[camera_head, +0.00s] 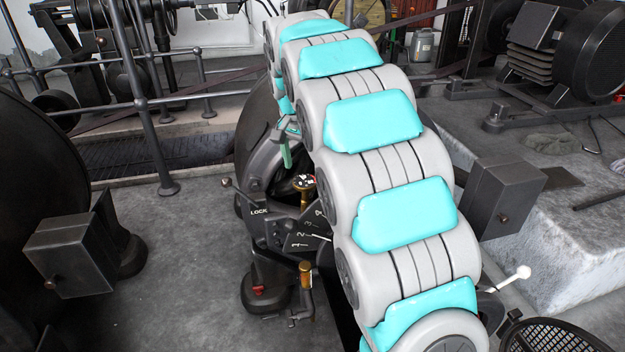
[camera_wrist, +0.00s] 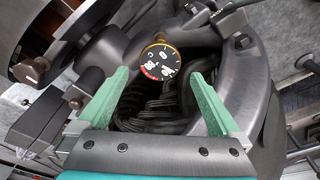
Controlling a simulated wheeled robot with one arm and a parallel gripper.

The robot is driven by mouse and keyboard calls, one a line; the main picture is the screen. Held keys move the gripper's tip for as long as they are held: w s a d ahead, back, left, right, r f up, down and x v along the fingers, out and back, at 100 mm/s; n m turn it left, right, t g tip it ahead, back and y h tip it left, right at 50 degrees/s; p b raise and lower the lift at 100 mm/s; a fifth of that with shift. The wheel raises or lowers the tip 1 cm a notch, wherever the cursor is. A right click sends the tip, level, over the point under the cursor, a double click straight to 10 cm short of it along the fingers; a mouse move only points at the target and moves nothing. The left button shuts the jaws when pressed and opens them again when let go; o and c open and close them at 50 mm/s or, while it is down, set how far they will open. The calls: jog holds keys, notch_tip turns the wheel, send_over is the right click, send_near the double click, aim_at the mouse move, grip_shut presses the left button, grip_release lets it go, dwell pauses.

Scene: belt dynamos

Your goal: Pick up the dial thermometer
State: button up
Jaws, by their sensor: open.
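The dial thermometer (camera_wrist: 158,60) shows in the wrist view with a round black face, white and red markings and a brass rim. It lies ahead of my gripper (camera_wrist: 159,76), in line with the gap between its two green fingers. The fingers are open, and neither visibly touches the dial. In the head view the thermometer (camera_head: 303,182) sits on a brass stem on the dark machine. One green finger of my gripper (camera_head: 286,152) shows there, just above and left of the dial; my arm hides the rest.
A lever plate marked LOCK (camera_head: 259,212) and numbers stands close below the dial. Dark coils (camera_wrist: 160,100) lie behind the dial within the machine's curved housing (camera_wrist: 250,70). A railing (camera_head: 150,110) stands at left. Bare floor (camera_head: 180,260) is left of the machine.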

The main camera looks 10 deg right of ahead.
aim_at(304, 181)
jog(key=shift+w+d+f, duration=0.1)
jog(key=shift+f, duration=3.7)
grip_shut()
